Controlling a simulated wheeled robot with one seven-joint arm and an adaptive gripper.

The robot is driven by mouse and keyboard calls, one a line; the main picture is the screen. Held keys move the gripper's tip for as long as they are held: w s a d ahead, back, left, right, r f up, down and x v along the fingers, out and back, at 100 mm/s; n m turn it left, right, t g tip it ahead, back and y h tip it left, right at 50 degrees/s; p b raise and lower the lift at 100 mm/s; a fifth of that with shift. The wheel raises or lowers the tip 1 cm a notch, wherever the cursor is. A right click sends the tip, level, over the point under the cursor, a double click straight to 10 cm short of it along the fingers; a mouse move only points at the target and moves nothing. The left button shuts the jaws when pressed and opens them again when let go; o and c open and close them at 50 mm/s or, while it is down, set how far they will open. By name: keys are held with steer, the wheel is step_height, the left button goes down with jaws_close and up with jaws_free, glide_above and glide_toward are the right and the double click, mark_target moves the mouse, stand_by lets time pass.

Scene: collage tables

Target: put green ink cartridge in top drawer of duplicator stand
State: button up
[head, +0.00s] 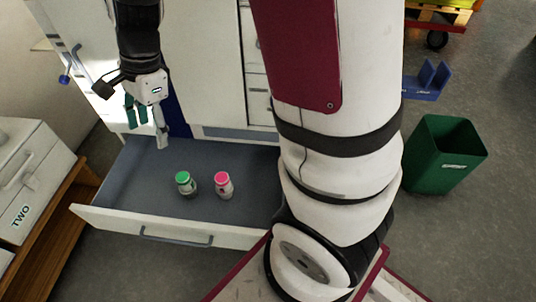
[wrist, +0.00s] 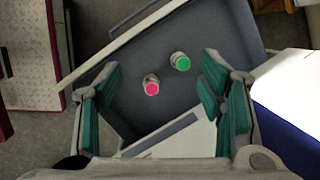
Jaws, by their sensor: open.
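The green ink cartridge (head: 185,183), a small pale bottle with a green cap, stands upright inside a pulled-out drawer (head: 130,185) with a blue-grey floor. In the wrist view the cartridge (wrist: 181,63) is ahead of my fingers, right of centre. My gripper (head: 147,130) is open and empty, above the back left part of the drawer. In the wrist view its teal-padded fingers (wrist: 158,88) are wide apart, with nothing between the pads. Part of the drawer's right side is hidden behind my arm in the head view.
A pink-capped bottle (head: 223,185) stands right beside the green one in the drawer. A grey case marked TWO (head: 30,180) sits on a wooden shelf at left. A green bin (head: 445,155) and blue bracket (head: 428,82) are at right.

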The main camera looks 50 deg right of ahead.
steer(key=s+r+n, duration=0.8)
steer(key=s+r, duration=0.1)
steer(key=s, duration=0.4)
steer(key=s+d+r+n+h, duration=0.1)
steer(key=s+n, duration=0.3)
steer(key=s, duration=0.4)
steer(key=s+d+r+n+h, duration=0.1)
steer(key=s+d+n, duration=0.2)
steer(key=s+n, duration=0.2)
steer(key=s, duration=0.3)
steer(key=shift+s+d+g+h, duration=0.15)
steer(key=shift+s+g+h, duration=0.1)
steer(key=shift+g+h, duration=0.15)
step_height(320, 180, up, 31)
steer(key=t+p, duration=0.4)
steer(key=p, duration=2.5)
steer(key=shift+d+r+p, duration=0.15)
steer(key=shift+d+p, duration=0.1)
steer(key=shift+p, duration=0.05)
